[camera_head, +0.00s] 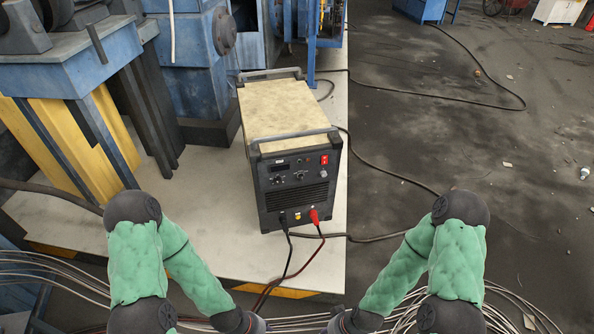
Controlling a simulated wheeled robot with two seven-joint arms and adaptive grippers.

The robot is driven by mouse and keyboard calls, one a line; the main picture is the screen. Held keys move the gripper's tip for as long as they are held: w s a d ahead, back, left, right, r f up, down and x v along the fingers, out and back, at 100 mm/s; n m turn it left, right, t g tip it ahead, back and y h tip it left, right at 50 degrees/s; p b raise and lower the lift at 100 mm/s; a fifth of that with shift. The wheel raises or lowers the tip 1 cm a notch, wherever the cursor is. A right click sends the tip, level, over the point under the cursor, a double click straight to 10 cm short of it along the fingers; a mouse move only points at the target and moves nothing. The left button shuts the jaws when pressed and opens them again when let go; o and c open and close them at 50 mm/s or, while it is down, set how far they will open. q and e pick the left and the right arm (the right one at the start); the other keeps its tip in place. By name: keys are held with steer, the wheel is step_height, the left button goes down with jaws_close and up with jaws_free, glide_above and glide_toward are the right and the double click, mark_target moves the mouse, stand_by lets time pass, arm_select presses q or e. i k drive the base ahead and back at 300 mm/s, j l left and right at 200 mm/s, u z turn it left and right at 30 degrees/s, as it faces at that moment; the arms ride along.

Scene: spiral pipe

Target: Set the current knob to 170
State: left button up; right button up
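The power source (290,130) is a box with a dusty beige top, black frame and handles, standing upright on the pale floor in the middle of the view. Its dark front panel faces me. Small knobs show on the panel, one at the left (279,180), one in the middle (300,175) and one at the right (323,174). Their labels and settings are too small to read, so I cannot tell which is the current knob. A small display (278,168) looks dark. Both my green-sleeved arms reach down past the bottom edge, and neither gripper shows.
A red switch (324,160) is at the panel's upper right. A black plug and a red plug (315,217) with cables leave the panel's bottom. Blue and yellow machinery (70,130) stands at the left. Dark floor with a loose cable (440,97) lies open at the right.

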mark_target(277, 181)
steer(key=j+z, duration=0.15)
steer(key=z, duration=0.25)
steer(key=i+j+z, duration=0.15)
steer(key=z, duration=0.25)
steer(key=j+z, duration=0.3)
steer(key=j, duration=0.15)
steer(key=i+j+z, duration=0.1)
steer(key=j+z, duration=0.2)
steer(key=j, duration=0.2)
steer(key=j+u, duration=0.4)
steer(key=i+j+u, duration=0.15)
steer(key=u, duration=0.2)
steer(key=i+j+u, duration=0.1)
steer(key=u, duration=0.4)
steer(key=i+j+u, duration=0.1)
steer(key=j+u, duration=0.15)
steer(key=u, duration=0.25)
